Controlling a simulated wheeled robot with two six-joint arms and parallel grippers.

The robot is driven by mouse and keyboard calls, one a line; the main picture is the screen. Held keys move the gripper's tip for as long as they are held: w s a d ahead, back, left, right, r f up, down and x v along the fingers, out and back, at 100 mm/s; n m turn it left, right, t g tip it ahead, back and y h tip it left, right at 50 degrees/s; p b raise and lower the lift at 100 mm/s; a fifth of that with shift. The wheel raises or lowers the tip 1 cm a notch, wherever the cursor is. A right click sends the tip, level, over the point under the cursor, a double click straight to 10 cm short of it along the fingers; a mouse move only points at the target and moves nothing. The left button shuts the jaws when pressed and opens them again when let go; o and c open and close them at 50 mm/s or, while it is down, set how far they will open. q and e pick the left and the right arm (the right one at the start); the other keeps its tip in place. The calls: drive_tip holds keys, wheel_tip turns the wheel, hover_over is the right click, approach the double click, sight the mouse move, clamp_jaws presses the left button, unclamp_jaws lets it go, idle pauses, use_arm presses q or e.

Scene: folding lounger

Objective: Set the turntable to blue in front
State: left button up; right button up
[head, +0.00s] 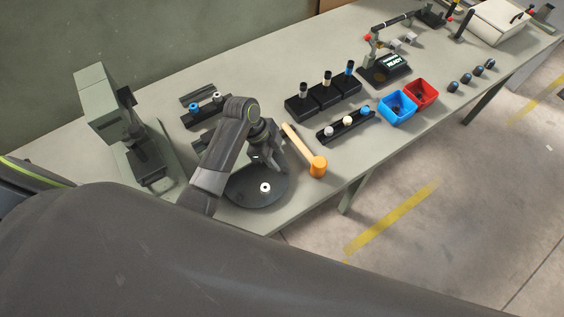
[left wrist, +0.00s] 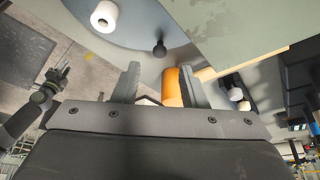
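The turntable (head: 240,191) is a dark round disc on the near part of the bench. A white cylinder (head: 265,187) with a dark centre stands on it. In the left wrist view, the turntable (left wrist: 140,30) shows at the top with the white cylinder (left wrist: 104,16) and a small dark knob (left wrist: 160,48). I see no blue part on it; my arm hides some of the disc. My left gripper (left wrist: 160,75) is open and empty above the bench beside the far edge of the disc. My right gripper (left wrist: 62,73) appears small at the left wrist view's left; its opening is unclear.
An orange-headed mallet (head: 318,166) lies right of the turntable, close to my left gripper. A grey press-like machine (head: 110,105) stands left. A peg rack (head: 346,126), blue bin (head: 397,108) and red bin (head: 423,93) stand farther right. The bench's front edge is near the disc.

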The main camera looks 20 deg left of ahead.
sight(285, 169)
use_arm(q)
drive_tip(key=x, duration=0.3)
drive_tip(key=shift+s+d+f, duration=0.1)
drive_tip(key=shift+d+f, duration=0.05)
drive_tip(key=shift+f, duration=0.1)
drive_tip(key=shift+d+f+p, duration=0.2)
drive_tip(key=shift+f+p, duration=0.15)
drive_tip(key=shift+f, duration=0.3)
use_arm(e)
drive_tip(key=shift+s+a+r, duration=0.25)
drive_tip(key=shift+s+r, duration=0.2)
drive_tip(key=shift+s, duration=0.35)
use_arm(q)
clamp_jaws()
use_arm(e)
drive_tip(key=shift+w+d, duration=0.15)
drive_tip(key=shift+w, duration=0.05)
